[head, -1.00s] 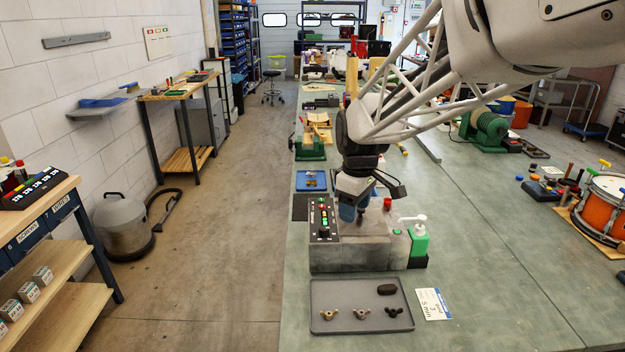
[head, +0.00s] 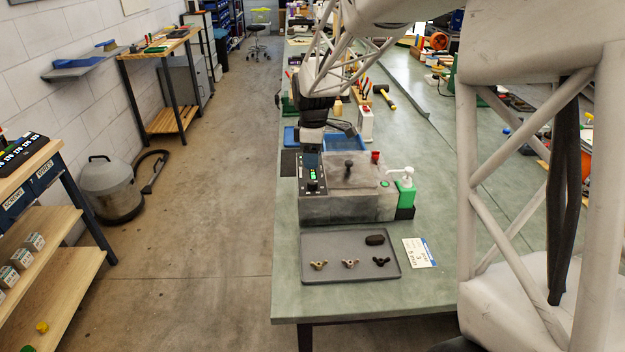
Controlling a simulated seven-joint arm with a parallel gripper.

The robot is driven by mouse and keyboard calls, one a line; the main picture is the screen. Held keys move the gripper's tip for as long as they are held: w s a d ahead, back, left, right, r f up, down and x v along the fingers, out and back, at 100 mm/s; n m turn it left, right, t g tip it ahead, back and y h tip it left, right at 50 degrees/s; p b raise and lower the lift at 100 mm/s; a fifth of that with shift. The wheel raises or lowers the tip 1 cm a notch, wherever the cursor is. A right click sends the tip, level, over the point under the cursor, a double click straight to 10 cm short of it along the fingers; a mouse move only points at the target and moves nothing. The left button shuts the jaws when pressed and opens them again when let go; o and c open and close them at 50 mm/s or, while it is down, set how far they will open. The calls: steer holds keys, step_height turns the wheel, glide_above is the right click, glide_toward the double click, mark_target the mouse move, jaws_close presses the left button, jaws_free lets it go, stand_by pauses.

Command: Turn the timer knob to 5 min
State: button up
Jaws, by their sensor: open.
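A grey machine box (head: 345,208) stands on the bench, with a black control panel (head: 304,187) on its left side. A green light (head: 313,176) shows on the panel, and a small dark knob (head: 313,187) sits just below it. I cannot tell whether this is the timer knob, nor read any pointer or scale.
A grey tray (head: 335,272) with several wing nuts and a dark oval piece lies in front. A printed card (head: 419,252) lies beside it, and a green pump bottle (head: 404,190) stands right of the machine. A black lid handle (head: 348,168) rises from the machine's top.

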mark_target(313, 181)
steer(key=shift+f, duration=0.1)
steer(key=shift+s+f, duration=0.15)
steer(key=shift+f, duration=1.75)
steer(key=shift+s+f, duration=0.1)
steer(key=shift+f, duration=1.8)
steer(key=c, duration=0.9)
